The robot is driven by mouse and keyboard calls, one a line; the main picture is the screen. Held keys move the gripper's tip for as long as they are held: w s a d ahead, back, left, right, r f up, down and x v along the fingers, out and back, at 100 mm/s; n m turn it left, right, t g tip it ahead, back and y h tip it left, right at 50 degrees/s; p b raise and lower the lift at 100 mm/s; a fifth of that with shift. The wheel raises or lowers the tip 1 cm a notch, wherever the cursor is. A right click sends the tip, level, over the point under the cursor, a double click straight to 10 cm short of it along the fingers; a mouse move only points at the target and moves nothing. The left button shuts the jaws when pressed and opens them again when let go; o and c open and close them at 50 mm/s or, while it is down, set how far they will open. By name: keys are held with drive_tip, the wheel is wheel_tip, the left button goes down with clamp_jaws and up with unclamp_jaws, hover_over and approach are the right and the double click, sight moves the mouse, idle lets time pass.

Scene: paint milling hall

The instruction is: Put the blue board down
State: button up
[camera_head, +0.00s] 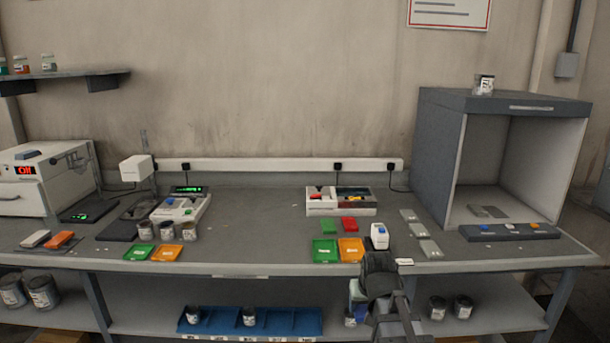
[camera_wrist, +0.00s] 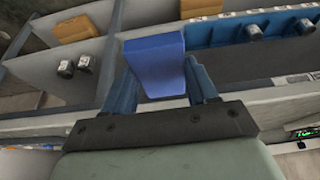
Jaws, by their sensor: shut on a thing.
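My gripper (camera_wrist: 163,78) is shut on the blue board (camera_wrist: 156,58), which stands out between the two blue fingers in the wrist view. In the head view my gripper (camera_head: 376,266) hangs at the front edge of the bench, right of the middle. A small bluish patch beside it there may be the board or a finger; I cannot tell. The board's held end is partly hidden, and I see it touching no surface.
The grey bench (camera_head: 270,240) has bare room in its middle. Green (camera_head: 325,250) and orange (camera_head: 351,248) trays and a white bottle (camera_head: 380,236) stand close to my gripper. A grey booth (camera_head: 440,150) stands right. A blue bin (camera_head: 285,322) with jars lies on the lower shelf.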

drive_tip(key=shift+s+d+f, duration=0.15)
drive_tip(key=shift+f, duration=0.4)
drive_tip(key=shift+s+d+f, duration=0.1)
drive_tip(key=shift+d+f, duration=0.05)
drive_tip(key=shift+f, duration=0.4)
drive_tip(key=shift+w+d+r, duration=0.1)
drive_tip(key=shift+w+r, duration=0.05)
drive_tip(key=shift+r, duration=0.05)
drive_tip(key=w+r, duration=0.5)
drive_tip(key=w, duration=0.4)
drive_tip(key=w+r, duration=0.4)
drive_tip(key=w, duration=0.6)
drive_tip(key=w+r, duration=0.5)
drive_tip(key=w, duration=0.4)
drive_tip(key=f, duration=0.5)
drive_tip(key=shift+s+f, duration=0.25)
drive_tip(key=shift+s, duration=0.1)
drive_tip(key=shift+f, duration=2.25)
drive_tip(key=shift+f, duration=0.6)
drive_tip(key=o, duration=1.1)
drive_tip(key=shift+o, duration=0.2)
drive_tip(key=shift+w+r, duration=0.15)
drive_tip(key=shift+r, duration=0.35)
drive_tip(key=v, duration=1.2)
